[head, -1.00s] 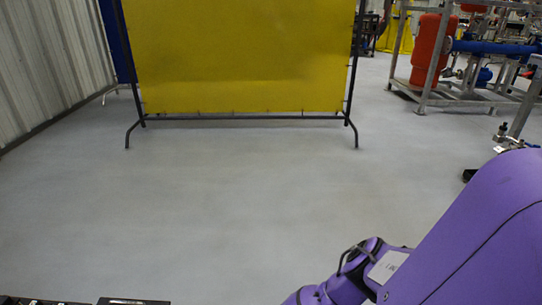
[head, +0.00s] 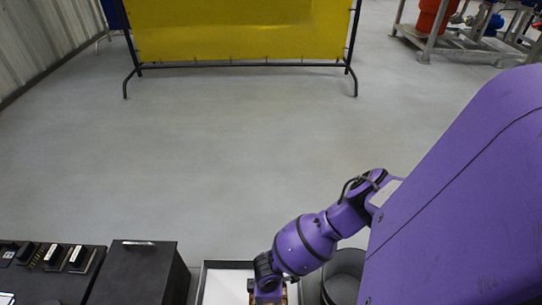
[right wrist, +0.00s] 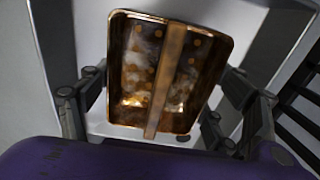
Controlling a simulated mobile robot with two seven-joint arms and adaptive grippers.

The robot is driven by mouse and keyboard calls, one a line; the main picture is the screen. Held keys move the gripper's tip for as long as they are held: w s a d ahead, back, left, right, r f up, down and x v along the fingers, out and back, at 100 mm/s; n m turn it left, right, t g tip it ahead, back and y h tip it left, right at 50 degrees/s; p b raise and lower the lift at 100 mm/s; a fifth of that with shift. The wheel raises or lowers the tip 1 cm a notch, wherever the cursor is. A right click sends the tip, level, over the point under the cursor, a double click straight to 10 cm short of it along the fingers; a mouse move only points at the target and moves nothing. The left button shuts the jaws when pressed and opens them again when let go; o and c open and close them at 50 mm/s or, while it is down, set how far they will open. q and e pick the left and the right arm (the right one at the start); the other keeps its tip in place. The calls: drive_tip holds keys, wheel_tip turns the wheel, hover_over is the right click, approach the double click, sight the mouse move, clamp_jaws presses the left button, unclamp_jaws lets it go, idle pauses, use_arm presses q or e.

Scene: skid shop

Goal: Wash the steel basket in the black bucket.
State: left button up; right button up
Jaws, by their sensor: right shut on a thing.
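The steel basket (right wrist: 185,75) fills the middle of the right wrist view, with brown-orange stains and whitish patches inside and a bar across its middle. My right gripper (right wrist: 160,105) has a finger on each side and is shut on it. In the head view, a brownish bit of the basket (head: 268,297) shows at the bottom edge, under my right wrist. The black bucket (head: 343,272) is just right of my right wrist, partly hidden by my arm; its inside looks dark. My left gripper is not in view.
A dark-rimmed tray with a pale floor (head: 222,286) lies beneath the basket. To its left stand a black box (head: 138,272) and a black rack (head: 58,256) holding small items. A yellow screen (head: 235,32) stands beyond clear grey floor.

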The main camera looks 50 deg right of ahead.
wheel_tip(320, 180, up, 4)
drive_tip(key=shift+p, duration=0.8)
wheel_tip(320, 180, up, 8)
drive_tip(key=p, duration=0.6)
drive_tip(key=shift+f, duration=0.2)
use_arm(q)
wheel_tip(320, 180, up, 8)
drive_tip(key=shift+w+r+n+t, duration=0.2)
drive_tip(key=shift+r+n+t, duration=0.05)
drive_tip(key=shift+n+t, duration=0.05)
use_arm(e)
drive_tip(key=shift+f, duration=0.1)
